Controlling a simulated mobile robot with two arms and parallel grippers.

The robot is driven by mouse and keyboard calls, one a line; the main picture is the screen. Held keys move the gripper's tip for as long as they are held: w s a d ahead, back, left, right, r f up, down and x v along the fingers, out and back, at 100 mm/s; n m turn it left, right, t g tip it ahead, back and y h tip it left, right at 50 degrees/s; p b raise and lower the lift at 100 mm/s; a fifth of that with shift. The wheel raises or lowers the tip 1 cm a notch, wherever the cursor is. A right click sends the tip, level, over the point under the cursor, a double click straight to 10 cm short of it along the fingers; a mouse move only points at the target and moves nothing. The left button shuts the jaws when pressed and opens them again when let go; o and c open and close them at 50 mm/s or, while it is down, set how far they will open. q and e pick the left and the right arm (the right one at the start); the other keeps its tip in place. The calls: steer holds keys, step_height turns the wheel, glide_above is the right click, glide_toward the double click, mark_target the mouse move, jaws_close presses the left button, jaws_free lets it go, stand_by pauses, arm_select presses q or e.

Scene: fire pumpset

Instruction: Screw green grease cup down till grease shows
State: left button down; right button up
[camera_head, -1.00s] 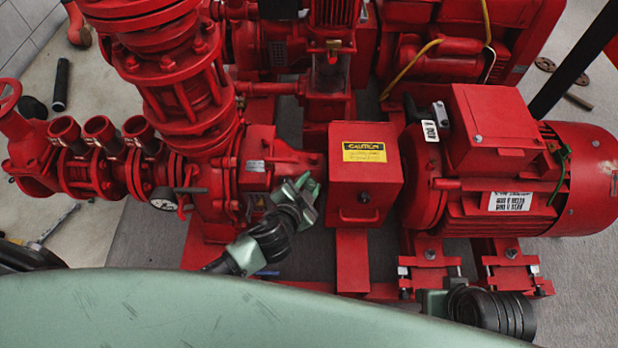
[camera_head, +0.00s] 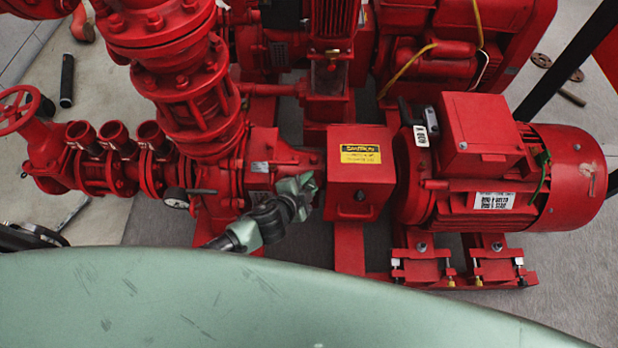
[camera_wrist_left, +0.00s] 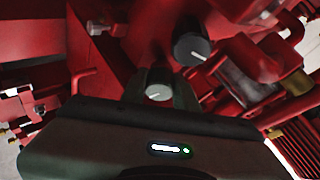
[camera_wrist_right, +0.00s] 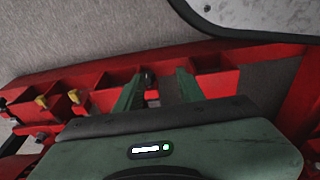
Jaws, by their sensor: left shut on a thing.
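My left gripper (camera_head: 306,186) is at the pump's bearing side, just left of the red guard box with the yellow caution label. In the left wrist view its fingers are shut around a small round pale grey-green cap (camera_wrist_left: 158,91) with a white line on its top. This looks like the grease cup, though its green is faint in the shade. A dark cap (camera_wrist_left: 192,46) with a white line stands just beyond it. No grease can be made out. My right gripper (camera_wrist_right: 158,90) is open and empty above a red frame; the head view does not show it.
The red guard box (camera_head: 360,192) and the red motor (camera_head: 500,170) stand right of my left gripper. The red pump casing (camera_head: 262,165) and pipework are to its left. The red base frame (camera_wrist_right: 85,80) lies below my right gripper.

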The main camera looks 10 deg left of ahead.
arm_select(q)
steer(key=shift+m+p, duration=0.5)
steer(key=shift+p, duration=0.15)
arm_select(e)
steer(key=s+f, duration=0.4)
steer(key=shift+d+f, duration=0.3)
arm_select(q)
steer(key=c, duration=1.3)
jaws_free()
steer(key=shift+c, duration=0.2)
steer(key=shift+r, duration=0.1)
arm_select(e)
steer(key=shift+r, duration=0.1)
